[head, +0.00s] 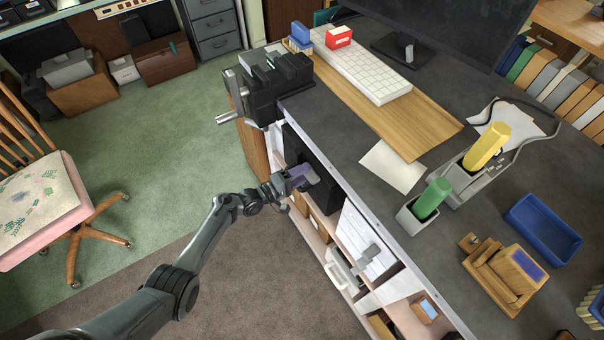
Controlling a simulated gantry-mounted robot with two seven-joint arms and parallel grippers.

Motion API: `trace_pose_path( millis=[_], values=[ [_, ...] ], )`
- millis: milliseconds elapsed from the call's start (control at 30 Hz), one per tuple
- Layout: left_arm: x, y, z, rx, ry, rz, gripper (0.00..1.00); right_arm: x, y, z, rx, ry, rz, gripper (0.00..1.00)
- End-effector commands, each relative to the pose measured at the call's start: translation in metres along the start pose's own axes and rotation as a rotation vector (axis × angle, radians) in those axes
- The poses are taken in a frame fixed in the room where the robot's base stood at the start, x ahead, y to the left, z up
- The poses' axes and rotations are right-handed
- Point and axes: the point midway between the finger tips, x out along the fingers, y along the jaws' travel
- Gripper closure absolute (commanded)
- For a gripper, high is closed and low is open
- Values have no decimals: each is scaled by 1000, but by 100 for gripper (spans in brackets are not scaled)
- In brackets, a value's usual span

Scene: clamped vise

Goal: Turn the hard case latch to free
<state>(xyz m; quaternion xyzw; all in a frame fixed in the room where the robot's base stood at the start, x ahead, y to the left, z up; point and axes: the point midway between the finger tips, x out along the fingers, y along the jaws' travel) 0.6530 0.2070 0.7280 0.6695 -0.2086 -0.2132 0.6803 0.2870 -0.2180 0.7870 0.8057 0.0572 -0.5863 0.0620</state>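My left gripper (304,178) is at the side of the desk, in front of the open shelves below its top. Its fingers are small and dark here, and I cannot tell whether they are open or shut or touch anything. Right behind it, in the shelf below the vise, stands a black box-like thing (318,158) that may be the hard case. My gripper and arm cover part of it, and I cannot make out a latch. A pale case with a handle (341,272) sits in a lower shelf further right. My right gripper is not in view.
A black vise (275,88) is clamped at the desk's corner, its handle sticking out left. The desk top (365,220) overhangs my gripper. A keyboard (362,66), a blue tray (543,229) and a wooden block holder (503,275) stand on it. A chair (45,200) stands left; the floor between is clear.

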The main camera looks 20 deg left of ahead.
Motion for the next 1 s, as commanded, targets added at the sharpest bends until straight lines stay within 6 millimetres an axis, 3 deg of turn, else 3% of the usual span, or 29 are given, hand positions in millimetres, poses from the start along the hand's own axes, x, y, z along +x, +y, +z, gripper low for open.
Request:
trace_pose_path(
  millis=[267, 700, 1000],
  values=[
    [-8, 1, 0, 0, 1, 0, 49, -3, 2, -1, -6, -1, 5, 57],
    [-78, 1, 0, 1, 0, -1, 49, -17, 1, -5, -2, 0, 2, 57],
    [-106, 0, 0, 0, 0, 0, 49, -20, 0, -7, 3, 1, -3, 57]
  ],
)
